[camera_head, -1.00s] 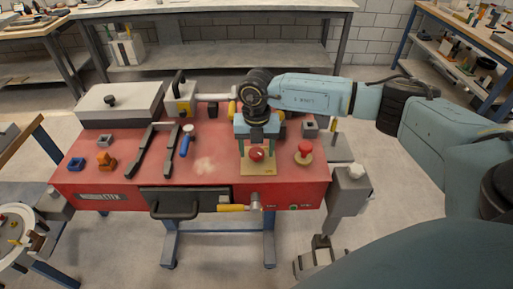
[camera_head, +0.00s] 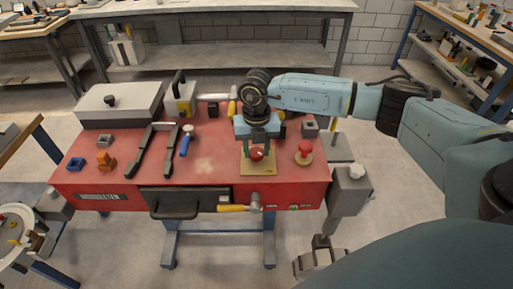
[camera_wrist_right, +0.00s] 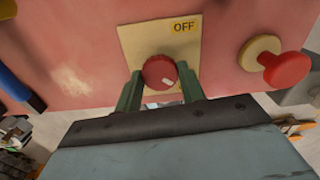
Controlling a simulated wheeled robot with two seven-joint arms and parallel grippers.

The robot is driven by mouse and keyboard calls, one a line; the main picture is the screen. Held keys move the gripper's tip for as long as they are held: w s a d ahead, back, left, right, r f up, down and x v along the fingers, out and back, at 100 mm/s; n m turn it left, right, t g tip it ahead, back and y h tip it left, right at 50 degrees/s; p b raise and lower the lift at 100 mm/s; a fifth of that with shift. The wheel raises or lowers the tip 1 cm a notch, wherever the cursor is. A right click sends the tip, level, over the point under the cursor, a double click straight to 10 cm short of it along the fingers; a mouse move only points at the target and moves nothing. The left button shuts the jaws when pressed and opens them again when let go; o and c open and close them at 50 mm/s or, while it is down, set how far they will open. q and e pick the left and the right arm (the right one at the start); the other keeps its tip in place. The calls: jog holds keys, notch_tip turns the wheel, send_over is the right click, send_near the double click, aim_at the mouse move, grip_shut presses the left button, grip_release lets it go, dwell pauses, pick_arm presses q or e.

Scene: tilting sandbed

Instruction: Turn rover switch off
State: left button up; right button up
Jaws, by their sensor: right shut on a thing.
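The rover switch is a round red knob (camera_head: 257,153) on a pale yellow plate (camera_head: 258,169) near the front of the red bench top. In the right wrist view the knob (camera_wrist_right: 157,70) has a short white mark at its lower right. An OFF label (camera_wrist_right: 184,27) sits at the plate's upper right corner there, and the mark does not point at it. My right gripper (camera_wrist_right: 159,82) is shut on the knob, with a green finger on each side. It also shows from above in the head view (camera_head: 257,148).
A red mushroom button (camera_head: 305,149) on a round tan base stands just right of the switch. A yellow-handled valve (camera_head: 238,208) juts from the bench's front edge. Black handles (camera_head: 170,150), a blue-handled tool (camera_head: 186,142) and small blocks (camera_head: 104,161) lie to the left.

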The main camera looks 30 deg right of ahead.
jog(key=n+b, duration=0.1)
jog(key=n, duration=0.5)
jog(key=n+b, duration=0.1)
jog(key=n, duration=0.3)
jog(key=shift+n, duration=0.3)
jog(key=n+b, duration=0.1)
jog(key=n, duration=0.3)
jog(key=shift+b, duration=0.3)
pick_arm(q)
jog(key=a+f, duration=0.4)
jog(key=shift+a+y+b, duration=0.2)
jog(key=shift+y+b, duration=0.1)
pick_arm(e)
jog(key=shift+r+n, duration=0.1)
jog(key=shift+n, duration=1.1)
pick_arm(q)
jog(key=shift+d, duration=0.2)
jog(key=shift+d+f, duration=0.1)
jog(key=shift+d, duration=0.05)
pick_arm(e)
jog(key=o, duration=1)
jog(key=shift+c, duration=0.2)
